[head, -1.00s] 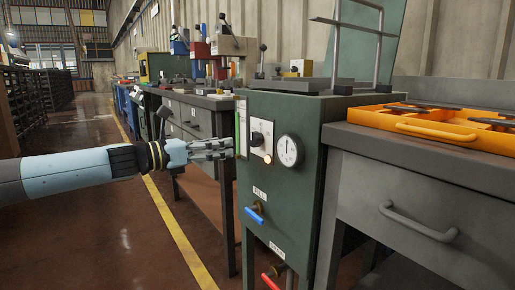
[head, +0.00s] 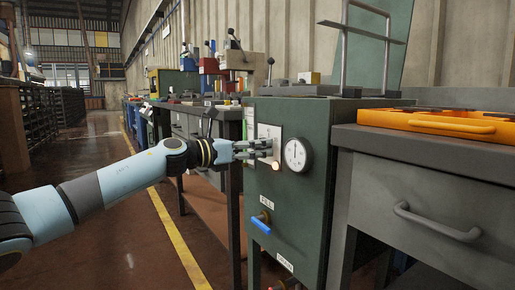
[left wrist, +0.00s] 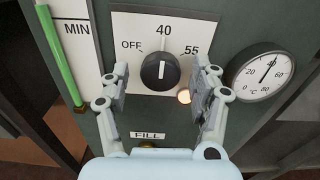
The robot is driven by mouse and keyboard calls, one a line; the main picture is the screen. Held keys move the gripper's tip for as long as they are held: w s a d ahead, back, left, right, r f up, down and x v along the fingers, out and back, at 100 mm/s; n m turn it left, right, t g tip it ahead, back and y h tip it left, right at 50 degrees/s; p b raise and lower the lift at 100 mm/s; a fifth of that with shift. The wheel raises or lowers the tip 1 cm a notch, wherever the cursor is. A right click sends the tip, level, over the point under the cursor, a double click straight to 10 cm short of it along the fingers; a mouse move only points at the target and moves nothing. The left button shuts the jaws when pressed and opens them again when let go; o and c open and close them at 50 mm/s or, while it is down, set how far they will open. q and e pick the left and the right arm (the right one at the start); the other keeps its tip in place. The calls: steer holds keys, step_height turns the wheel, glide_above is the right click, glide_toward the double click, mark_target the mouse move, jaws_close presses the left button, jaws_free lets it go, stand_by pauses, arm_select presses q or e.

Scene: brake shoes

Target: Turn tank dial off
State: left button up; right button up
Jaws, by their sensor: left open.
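The tank dial (left wrist: 160,71) is a black round knob on a white plate (left wrist: 198,27) marked OFF, 40 and 55. Its white pointer line stands upright, toward 40. My left gripper (left wrist: 163,86) is open, with one finger on each side of the dial's lower part; I cannot tell if they touch it. In the head view the left gripper (head: 270,148) is in front of the plate and hides the dial. The green tank (head: 300,215) carries the plate. My right gripper is not in view.
A round temperature gauge (head: 296,155) sits right of the plate, with a lit lamp (left wrist: 184,96) between. A blue FILL lever (head: 261,225) is below. A grey drawer bench (head: 430,200) with an orange tray (head: 375,117) stands at the right.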

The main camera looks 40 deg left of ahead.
arm_select(q)
steer(key=shift+w+d, duration=0.15)
steer(key=shift+w, duration=0.05)
steer(key=c, duration=1.2)
steer(key=shift+o, duration=0.2)
